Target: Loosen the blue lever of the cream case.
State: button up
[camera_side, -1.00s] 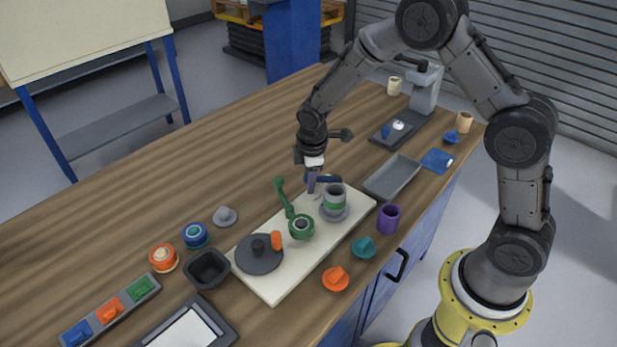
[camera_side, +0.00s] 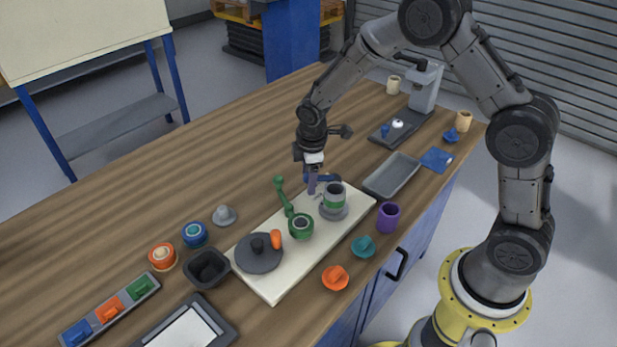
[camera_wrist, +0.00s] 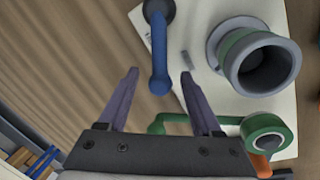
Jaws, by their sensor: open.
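The cream case (camera_side: 277,286) is a flat slab on the wooden bench. Its blue lever (camera_wrist: 160,55) has a round hub at the top of the wrist view and an arm reaching down to a rounded end. In the side view the blue lever (camera_side: 329,178) shows only in part behind my fingers, at the case's far end. My gripper (camera_wrist: 158,76) is open, with one finger on each side of the lever's rounded end in the wrist view. It also shows in the side view (camera_side: 311,188). I cannot tell whether a finger touches the lever.
The case also bears a grey-green cup (camera_side: 334,198), a green lever (camera_side: 288,208) and a dark disc (camera_side: 257,262) with an orange lever (camera_side: 277,240). A grey tray (camera_side: 391,176) and purple cup (camera_side: 388,217) stand to the right.

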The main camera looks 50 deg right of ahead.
notch_tip(320, 180, up, 13)
jog(key=s+a, duration=0.1)
jog(key=s, duration=0.1)
jog(key=shift+a, duration=0.3)
jog(key=shift+r, duration=0.1)
jog(key=s+d+r+m+t, duration=0.1)
jog(key=s+r+m+t, duration=0.15)
jog(key=s+r, duration=0.95)
jog(key=s+f+m+t+y, duration=0.1)
jog(key=s+f+m, duration=0.2)
jog(key=s+m, duration=0.5)
jog(key=s, duration=0.6)
jog(key=shift+s+a, duration=0.3)
jog(key=shift+a, duration=0.05)
